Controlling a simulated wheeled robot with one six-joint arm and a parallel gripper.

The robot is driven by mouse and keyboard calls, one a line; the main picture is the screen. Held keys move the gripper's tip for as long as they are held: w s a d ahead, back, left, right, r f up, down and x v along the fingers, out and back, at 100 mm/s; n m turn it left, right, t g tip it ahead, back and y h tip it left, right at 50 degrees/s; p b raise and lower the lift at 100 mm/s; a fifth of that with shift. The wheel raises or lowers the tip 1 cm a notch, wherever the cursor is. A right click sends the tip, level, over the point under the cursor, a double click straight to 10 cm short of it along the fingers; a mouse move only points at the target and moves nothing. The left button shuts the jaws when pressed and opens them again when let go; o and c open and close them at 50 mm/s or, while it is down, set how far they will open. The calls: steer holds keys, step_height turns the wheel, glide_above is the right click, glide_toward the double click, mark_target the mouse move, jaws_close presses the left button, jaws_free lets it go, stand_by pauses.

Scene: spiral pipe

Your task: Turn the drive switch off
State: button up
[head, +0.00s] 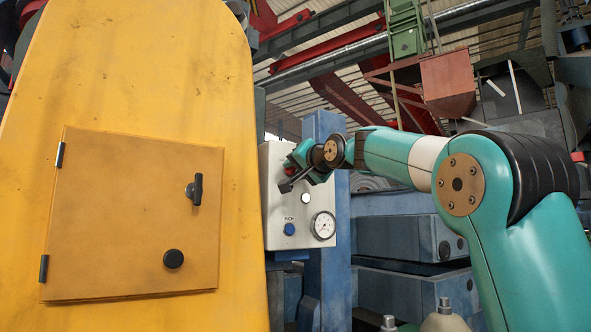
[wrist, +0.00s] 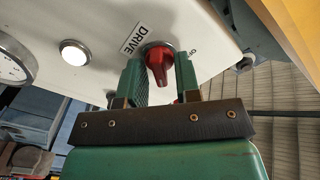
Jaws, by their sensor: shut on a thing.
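The red drive switch (wrist: 158,62) sits on a white control panel (head: 273,215), beside a label reading DRIVE (wrist: 133,38). In the wrist view its knob stands between the two green fingers of my gripper (wrist: 160,78), which is shut on it.
Below my gripper the panel carries a white lamp (head: 305,198), a blue button (head: 289,229) and a round gauge (head: 323,225). A yellow cabinet (head: 100,90) with a closed door (head: 130,225) stands close on the left. Blue machinery (head: 410,237) lies behind my arm.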

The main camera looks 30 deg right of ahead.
steer(key=shift+a+f+n+b, duration=0.1)
steer(key=shift+n+b, duration=1.2)
steer(key=shift+n, duration=3)
steer(key=shift+a+n+b, duration=0.1)
steer(key=shift+n+b, duration=1.2)
steer(key=shift+n, duration=3)
steer(key=o, duration=0.6)
steer(key=shift+c, duration=0.2)
